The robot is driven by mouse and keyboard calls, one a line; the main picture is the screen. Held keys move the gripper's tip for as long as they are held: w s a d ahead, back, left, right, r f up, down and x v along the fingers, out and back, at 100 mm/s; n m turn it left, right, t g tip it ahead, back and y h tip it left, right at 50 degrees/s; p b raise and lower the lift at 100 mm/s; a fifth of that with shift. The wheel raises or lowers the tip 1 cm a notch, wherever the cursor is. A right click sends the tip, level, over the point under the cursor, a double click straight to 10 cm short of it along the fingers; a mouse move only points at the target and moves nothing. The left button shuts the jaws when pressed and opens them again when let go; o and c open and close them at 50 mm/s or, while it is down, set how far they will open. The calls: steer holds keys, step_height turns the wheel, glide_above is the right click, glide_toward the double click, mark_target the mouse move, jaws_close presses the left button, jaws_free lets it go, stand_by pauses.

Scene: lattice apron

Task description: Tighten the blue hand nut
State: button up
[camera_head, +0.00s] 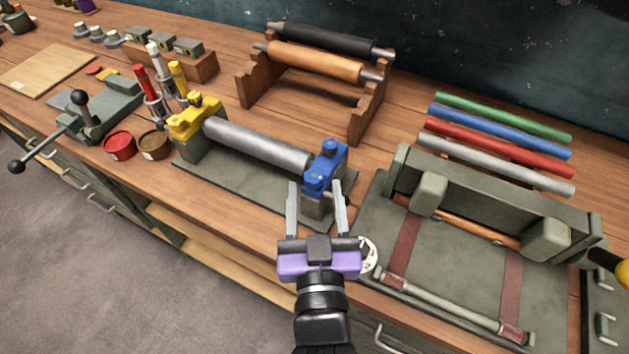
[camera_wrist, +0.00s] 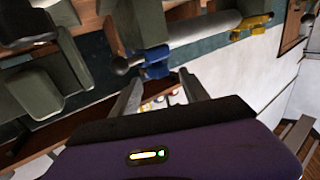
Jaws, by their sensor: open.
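The blue hand nut (camera_head: 330,146) sits on top of a blue clamp (camera_head: 322,172) at the right end of a grey metal roller (camera_head: 258,144). My gripper (camera_head: 315,190), with its purple body, is open and empty. Its fingers appear to either side of the clamp's near face, below the nut. I cannot tell whether they touch it. In the wrist view the blue clamp (camera_wrist: 155,60) shows just beyond my open fingertips (camera_wrist: 160,78). The nut cannot be clearly told apart there.
A yellow clamp (camera_head: 195,116) holds the roller's left end. To the right stands a grey-green press frame (camera_head: 470,190) with coloured rods (camera_head: 500,138) behind it. A wooden rack (camera_head: 365,105) holds black and tan rollers. Red and brown tins (camera_head: 120,145) stand at left.

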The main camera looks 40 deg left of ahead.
steer(key=shift+x, duration=0.95)
jaws_close()
